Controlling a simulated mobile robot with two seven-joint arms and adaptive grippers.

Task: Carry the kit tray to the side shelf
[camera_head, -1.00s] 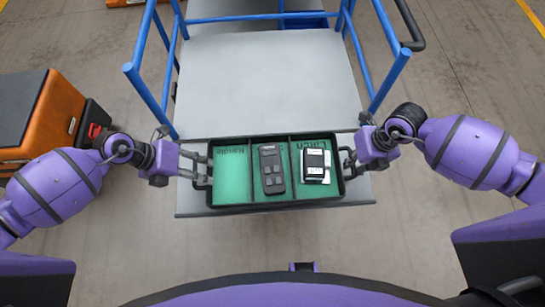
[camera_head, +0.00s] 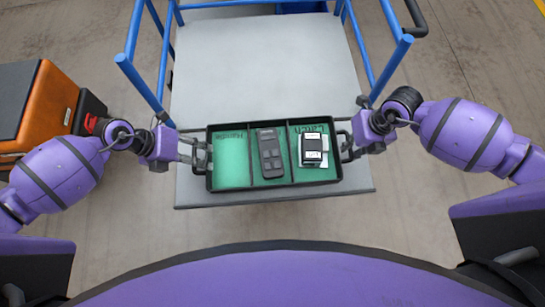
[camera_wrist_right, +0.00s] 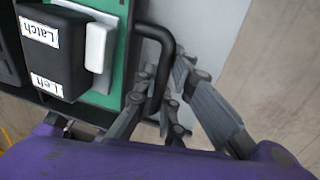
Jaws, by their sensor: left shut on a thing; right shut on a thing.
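The kit tray (camera_head: 262,186) is black with green-lined compartments, and it is over the near end of a grey cart top. Its left compartment (camera_head: 231,160) is empty. The middle one holds a dark keypad-like part (camera_head: 270,152). The right one holds a black part with white labels (camera_head: 312,148); in the right wrist view its labels (camera_wrist_right: 40,32) read "Latch" and "Left". My left gripper (camera_head: 203,155) is shut on the tray's left handle. My right gripper (camera_head: 347,147) is shut on the right handle (camera_wrist_right: 168,50). I cannot tell whether the tray touches the cart top. No side shelf is identifiable.
The grey cart top (camera_head: 265,70) is bare beyond the tray, with blue rails (camera_head: 135,75) on both sides. An orange and black machine (camera_head: 45,110) stands at the left. Open concrete floor (camera_head: 470,70) lies to the right.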

